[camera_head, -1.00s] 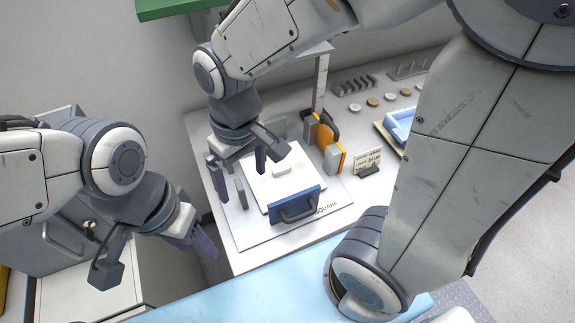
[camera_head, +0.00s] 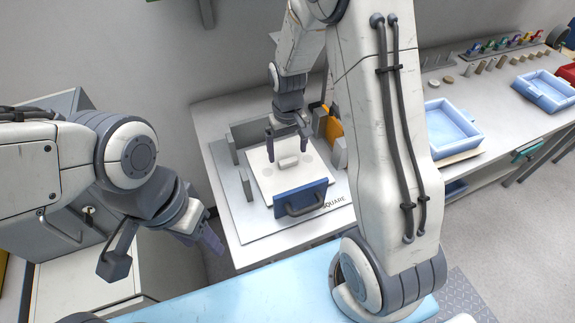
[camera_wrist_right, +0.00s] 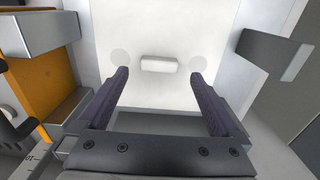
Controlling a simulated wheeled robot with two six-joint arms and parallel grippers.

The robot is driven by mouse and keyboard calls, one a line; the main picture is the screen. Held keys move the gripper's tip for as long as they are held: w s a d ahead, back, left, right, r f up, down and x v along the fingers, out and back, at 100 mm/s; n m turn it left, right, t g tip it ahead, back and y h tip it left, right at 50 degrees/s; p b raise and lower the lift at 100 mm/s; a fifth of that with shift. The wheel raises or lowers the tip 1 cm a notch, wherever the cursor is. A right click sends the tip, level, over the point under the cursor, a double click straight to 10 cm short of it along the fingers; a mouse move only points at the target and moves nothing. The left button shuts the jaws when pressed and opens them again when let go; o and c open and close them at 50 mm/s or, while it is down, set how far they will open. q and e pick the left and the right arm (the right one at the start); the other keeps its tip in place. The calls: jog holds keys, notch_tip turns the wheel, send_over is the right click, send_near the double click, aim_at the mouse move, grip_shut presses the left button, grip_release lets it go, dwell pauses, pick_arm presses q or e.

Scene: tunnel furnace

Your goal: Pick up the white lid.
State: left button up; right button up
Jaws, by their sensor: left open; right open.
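The white lid (camera_head: 267,183) is a flat square plate with a small raised white handle (camera_head: 289,162) at its middle. It lies on a grey base, behind a blue panel (camera_head: 300,197) with a dark grip. My right gripper (camera_head: 289,152) is open above the lid, fingers pointing down at the handle. In the right wrist view, the lid (camera_wrist_right: 160,28) fills the upper middle. The handle (camera_wrist_right: 158,64) lies in line with the gap between the open fingertips (camera_wrist_right: 158,74), with nothing held. My left gripper (camera_head: 163,252) is open and empty at the lower left, away from the lid.
Grey upright blocks and an orange plate (camera_head: 334,131) stand close around the lid. A pale blue tray (camera_head: 452,128) and another blue tray (camera_head: 545,90) sit to the right. A light blue surface (camera_head: 240,297) lies in front.

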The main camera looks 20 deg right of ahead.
aim_at(288, 160)
notch_tip(288, 160, down, 4)
jog(key=shift+r, duration=0.25)
grip_shut()
jog(key=shift+r, duration=0.15)
